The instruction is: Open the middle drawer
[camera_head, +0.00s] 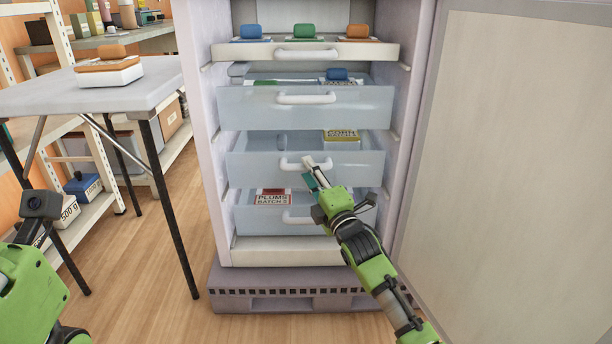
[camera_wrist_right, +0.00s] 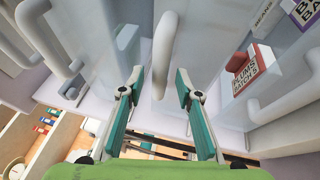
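The middle drawer (camera_head: 255,168) is a translucent front with a white bar handle (camera_head: 294,163), among the stacked drawers of an open white cabinet. I cannot tell whether it stands slightly out. A yellow box labelled corn (camera_head: 341,134) lies in it. My right gripper (camera_head: 318,168) is at the right end of this handle. In the right wrist view my gripper (camera_wrist_right: 158,82) has its fingers apart, with a white handle (camera_wrist_right: 166,50) between and just beyond their tips; I see no grip on it. My left arm (camera_head: 30,285) shows at lower left; its fingertips are out of view.
An upper drawer (camera_head: 250,105) and a lower drawer (camera_head: 255,222) with a plums box (camera_head: 273,198) lie above and below. A top tray (camera_head: 235,52) holds several tubs. The cabinet door (camera_head: 510,150) stands open at right. A grey table (camera_head: 60,98) stands at left.

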